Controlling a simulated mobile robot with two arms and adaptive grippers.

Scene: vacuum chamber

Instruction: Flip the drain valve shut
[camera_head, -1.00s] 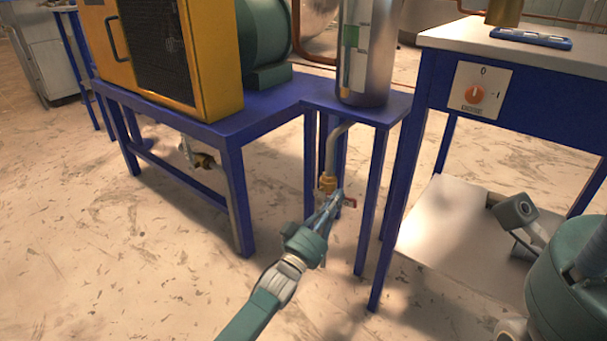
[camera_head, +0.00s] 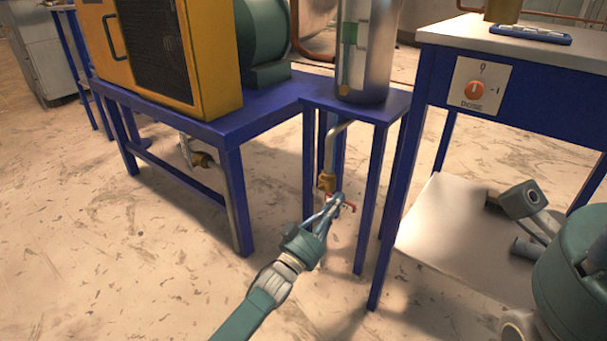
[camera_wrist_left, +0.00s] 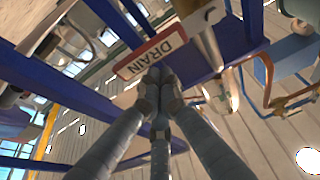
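The brass drain valve (camera_head: 327,182) hangs on a grey pipe below the small blue stand. Its red handle (camera_head: 349,207) sticks out to the right, just past the fingertips. My left gripper (camera_head: 337,198) is right at the valve, its fingers brought together. The fingers partly hide the handle.
A steel cylinder (camera_head: 366,50) stands on the blue stand (camera_head: 385,108). A second brass fitting (camera_head: 203,160) is under the yellow cabinet (camera_head: 215,70). Blue legs stand close around the valve. Floor in front is clear.

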